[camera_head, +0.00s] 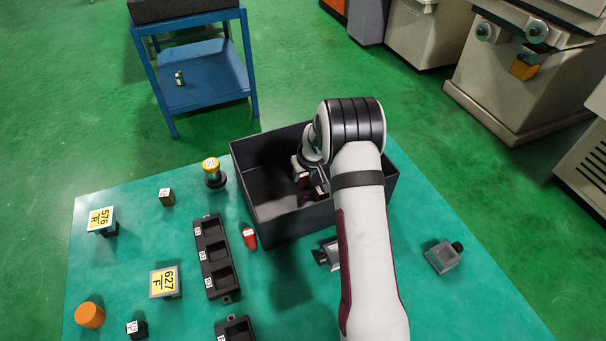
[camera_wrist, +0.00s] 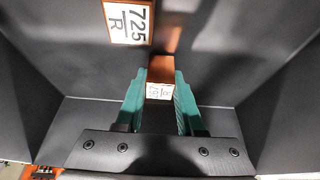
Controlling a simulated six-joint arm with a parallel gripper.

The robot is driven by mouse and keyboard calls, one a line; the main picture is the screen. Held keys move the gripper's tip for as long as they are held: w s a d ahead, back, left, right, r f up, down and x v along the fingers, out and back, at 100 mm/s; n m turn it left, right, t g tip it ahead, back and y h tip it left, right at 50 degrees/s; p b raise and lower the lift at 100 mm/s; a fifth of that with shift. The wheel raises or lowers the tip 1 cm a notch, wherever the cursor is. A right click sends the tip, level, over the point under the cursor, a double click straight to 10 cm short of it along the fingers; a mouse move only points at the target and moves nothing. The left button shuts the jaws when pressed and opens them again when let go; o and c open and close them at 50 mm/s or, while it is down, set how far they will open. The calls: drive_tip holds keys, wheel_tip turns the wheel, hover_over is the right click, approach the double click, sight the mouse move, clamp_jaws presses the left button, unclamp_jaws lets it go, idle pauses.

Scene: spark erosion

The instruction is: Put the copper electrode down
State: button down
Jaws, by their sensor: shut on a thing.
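The copper electrode (camera_wrist: 161,70) is a small copper-brown block with a white label, seen in the wrist view between the two green fingers of my gripper (camera_wrist: 161,82). The fingers press on it from both sides. In the head view my gripper (camera_head: 311,181) reaches down inside the black open box (camera_head: 285,222), and small brown pieces show at its end. Whether the electrode touches the box floor cannot be told. My arm covers the right part of the box.
A brown-edged "725 R" label (camera_wrist: 128,20) lies ahead of the fingers inside the box. On the green table stand a black slotted holder (camera_head: 214,256), a red piece (camera_head: 249,238), a yellow-topped knob (camera_head: 212,172) and a grey fixture (camera_head: 442,257). Dark box walls surround my gripper.

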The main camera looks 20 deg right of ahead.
drive_tip(key=shift+f, duration=0.1)
drive_tip(key=c, duration=0.5)
unclamp_jaws()
drive_tip(key=v, duration=1.2)
drive_tip(key=s+a+r+m+g+y, duration=0.1)
drive_tip(key=s+a+r, duration=0.3)
drive_tip(key=s, duration=0.2)
drive_tip(key=s+a+r+m, duration=0.1)
drive_tip(key=s+a+r, duration=0.3)
drive_tip(key=s+a, duration=0.15)
drive_tip(key=s+a+m+g, duration=0.1)
drive_tip(key=s+a, duration=0.1)
drive_tip(key=s, duration=0.6)
drive_tip(key=s+a+r+m+g, duration=0.1)
drive_tip(key=s+a, duration=0.1)
drive_tip(key=s, duration=0.6)
drive_tip(key=s+a+m+g, duration=0.1)
drive_tip(key=s+a, duration=0.1)
drive_tip(key=s, duration=0.5)
drive_tip(key=shift+s+a+r+m+g+y, duration=0.25)
drive_tip(key=shift+s+a+m+g+y, duration=0.05)
drive_tip(key=shift+s+y, duration=0.1)
